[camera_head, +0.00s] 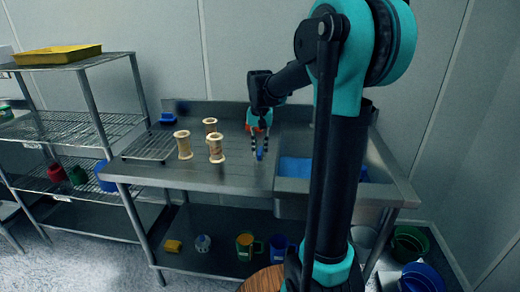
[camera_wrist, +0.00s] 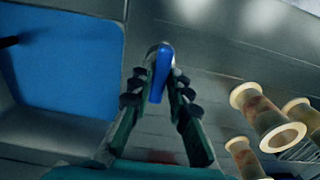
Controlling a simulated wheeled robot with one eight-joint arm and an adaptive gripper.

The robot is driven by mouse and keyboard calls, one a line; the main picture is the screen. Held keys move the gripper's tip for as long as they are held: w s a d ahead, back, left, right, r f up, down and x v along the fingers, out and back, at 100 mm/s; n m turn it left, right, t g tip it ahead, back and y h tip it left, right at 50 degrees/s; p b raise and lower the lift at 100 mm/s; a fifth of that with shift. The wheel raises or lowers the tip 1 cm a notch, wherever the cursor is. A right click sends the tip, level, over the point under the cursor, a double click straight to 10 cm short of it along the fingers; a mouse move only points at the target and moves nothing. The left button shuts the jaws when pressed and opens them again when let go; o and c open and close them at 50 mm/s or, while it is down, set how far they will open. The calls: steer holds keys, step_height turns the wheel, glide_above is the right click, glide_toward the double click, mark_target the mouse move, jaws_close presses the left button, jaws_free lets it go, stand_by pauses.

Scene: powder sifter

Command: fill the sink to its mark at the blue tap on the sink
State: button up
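My gripper (camera_head: 260,148) points down over the counter just left of the sink. Its fingers close in on both sides of the blue tap's lever (camera_wrist: 161,72), with a grey metal part around the lever's far end. The blue lever also shows between the fingertips in the head view (camera_head: 259,155). The sink (camera_head: 292,202) has a flat blue area inside, partly hidden by my arm. That blue area (camera_wrist: 68,60) fills much of the left of the wrist view. I cannot tell whether it is water, and I cannot make out a mark.
Several pale spool-shaped pieces (camera_head: 216,148) stand on the counter left of my gripper, by a wire rack (camera_head: 150,146). Mugs (camera_head: 245,246) and small items sit on the lower shelf. A wire shelf unit (camera_head: 92,100) stands at left. Tubs (camera_head: 420,277) lie at lower right.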

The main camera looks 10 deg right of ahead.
mark_target(260, 151)
jaws_close()
steer(key=shift+m, duration=3.1)
steer(key=o, duration=0.5)
jaws_free()
steer(key=shift+o, duration=0.2)
steer(key=shift+r, duration=0.1)
step_height(260, 151, up, 12)
